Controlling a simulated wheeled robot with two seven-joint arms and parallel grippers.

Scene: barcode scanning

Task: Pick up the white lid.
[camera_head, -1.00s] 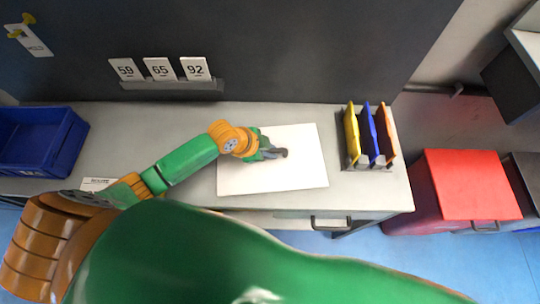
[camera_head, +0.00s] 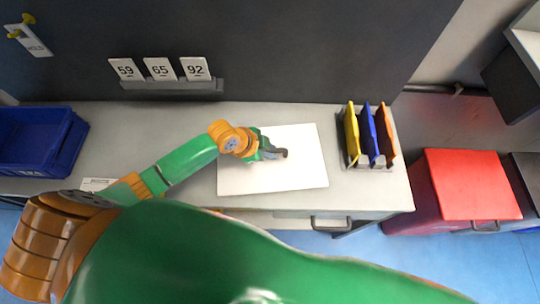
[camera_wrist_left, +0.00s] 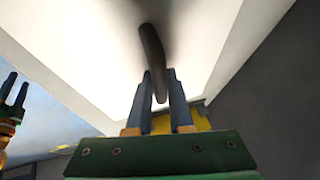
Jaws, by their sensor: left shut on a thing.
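The white lid (camera_head: 300,165) is a flat white rectangle on the grey worktop in the head view. A short dark handle (camera_wrist_left: 152,55) stands on it. My left gripper (camera_head: 276,154) is at the handle, over the middle of the lid. In the left wrist view my left gripper (camera_wrist_left: 159,85) has its two fingers on both sides of the handle, shut on it. The lid's underside and what lies below it are hidden. My right gripper (camera_wrist_left: 14,90) shows at the left edge of the left wrist view, its fingers apart and empty.
A blue bin (camera_head: 72,139) stands at the left end of the worktop (camera_head: 290,112). A rack with yellow, blue and orange boards (camera_head: 369,134) stands right of the lid. Cards numbered 59, 65 and 92 (camera_head: 161,69) sit on the back wall. A red box (camera_head: 465,185) is further right.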

